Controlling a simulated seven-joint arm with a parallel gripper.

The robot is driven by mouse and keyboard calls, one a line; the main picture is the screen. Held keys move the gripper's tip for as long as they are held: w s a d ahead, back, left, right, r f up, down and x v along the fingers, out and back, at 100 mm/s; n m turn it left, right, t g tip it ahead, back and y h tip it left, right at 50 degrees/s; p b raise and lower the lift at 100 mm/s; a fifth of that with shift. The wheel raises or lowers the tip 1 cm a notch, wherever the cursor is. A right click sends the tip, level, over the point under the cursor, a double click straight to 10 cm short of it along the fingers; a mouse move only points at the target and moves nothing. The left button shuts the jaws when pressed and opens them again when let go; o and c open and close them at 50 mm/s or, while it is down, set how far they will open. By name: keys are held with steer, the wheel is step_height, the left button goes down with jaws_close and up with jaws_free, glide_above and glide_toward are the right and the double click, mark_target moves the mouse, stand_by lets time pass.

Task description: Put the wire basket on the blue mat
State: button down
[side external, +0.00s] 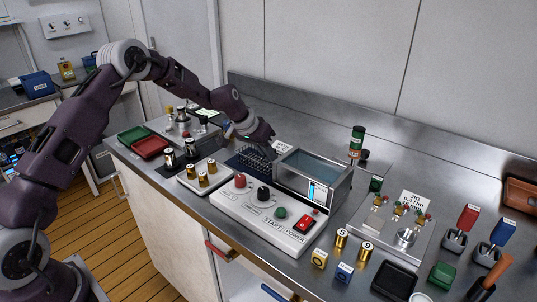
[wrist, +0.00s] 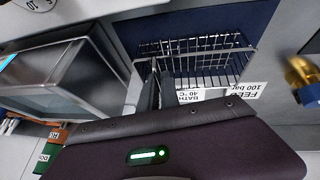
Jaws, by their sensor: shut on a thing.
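The wire basket (wrist: 210,62) is a small dark grid basket in the wrist view, held over the blue mat (wrist: 240,20). My gripper (wrist: 150,82) is shut on the basket's rim at its left side in that view. In the side external view my gripper (side external: 262,137) points down beside the bath, with the basket (side external: 258,154) below it and the dark blue mat (side external: 236,161) under and beside it. The basket looks about level. I cannot tell whether its bottom touches the mat.
The open steel water bath (side external: 313,178) stands close to the right of the basket. A white control panel (side external: 265,216) lies in front. A tray with brass cylinders (side external: 204,177) is to the left. Small cards (wrist: 225,94) lie by the mat.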

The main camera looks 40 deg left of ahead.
steer(key=c, duration=1.6)
jaws_free()
steer(key=v, duration=1.2)
steer(key=shift+r, duration=0.1)
steer(key=s+d+r+m+y, duration=0.1)
steer(key=s+d+r, duration=0.35)
steer(key=s, duration=0.35)
steer(key=s+d+r, duration=0.3)
steer(key=s+r, duration=0.3)
steer(key=s, duration=0.3)
steer(key=shift+y, duration=0.4)
steer(key=s, duration=0.7)
steer(key=s+d, duration=0.1)
steer(key=s, duration=0.7)
steer(key=s+d+f, duration=0.1)
steer(key=s, duration=0.6)
steer(key=shift+s, duration=0.4)
